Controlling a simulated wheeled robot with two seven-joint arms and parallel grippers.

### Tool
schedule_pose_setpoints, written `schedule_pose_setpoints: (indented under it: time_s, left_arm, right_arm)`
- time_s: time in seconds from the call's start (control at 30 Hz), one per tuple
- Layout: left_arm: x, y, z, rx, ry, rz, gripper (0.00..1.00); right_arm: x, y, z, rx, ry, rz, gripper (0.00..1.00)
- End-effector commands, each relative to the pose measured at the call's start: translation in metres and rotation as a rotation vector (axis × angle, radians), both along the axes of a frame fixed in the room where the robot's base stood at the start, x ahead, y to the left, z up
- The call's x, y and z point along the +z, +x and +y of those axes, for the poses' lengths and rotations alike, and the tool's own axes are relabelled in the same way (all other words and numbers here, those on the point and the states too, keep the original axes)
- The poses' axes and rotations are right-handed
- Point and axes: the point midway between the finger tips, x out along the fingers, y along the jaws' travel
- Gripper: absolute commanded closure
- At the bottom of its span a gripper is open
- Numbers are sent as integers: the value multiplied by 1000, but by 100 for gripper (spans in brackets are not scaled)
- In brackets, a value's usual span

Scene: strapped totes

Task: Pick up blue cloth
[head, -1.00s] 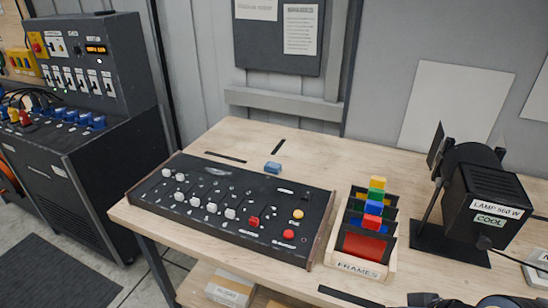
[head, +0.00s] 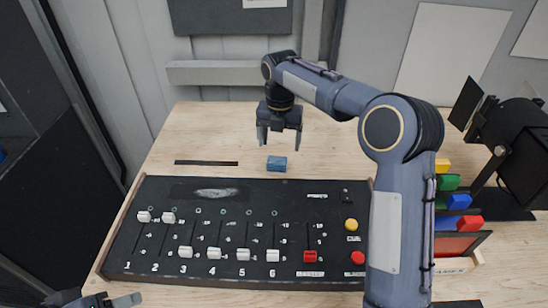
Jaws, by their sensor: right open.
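The blue cloth (head: 277,164) is a small folded block lying on the wooden table, just behind the black fader panel. My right gripper (head: 280,143) points down with its two fingers apart and nothing between them. It appears above and slightly behind the cloth; the exact height gap is hard to tell. My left gripper (head: 112,300) shows only in part at the bottom left edge, and its jaws cannot be judged.
The fader panel (head: 185,215) with sliders and red and yellow buttons fills the table's front. A black strip (head: 206,163) lies left of the cloth. Coloured frames in a rack (head: 470,262) and a black lamp (head: 515,150) stand at right, partly behind my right arm.

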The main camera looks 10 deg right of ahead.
Motion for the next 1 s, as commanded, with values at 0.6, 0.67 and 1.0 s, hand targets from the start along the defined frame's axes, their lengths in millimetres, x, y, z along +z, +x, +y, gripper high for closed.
schedule_pose_setpoints:
  time_s: [0.6, 0.67, 1.0]
  left_arm:
    - [5, 0, 0, 0, 0, 0, 45]
    - [5, 0, 0, 0, 0, 0, 45]
    - [5, 0, 0, 0, 0, 0, 45]
  right_arm:
    - [-74, 8, 2, 59, -7, 11, 20]
    - [-79, 8, 2, 58, -7, 8, 20]
    - [-84, 8, 2, 57, -7, 7, 28]
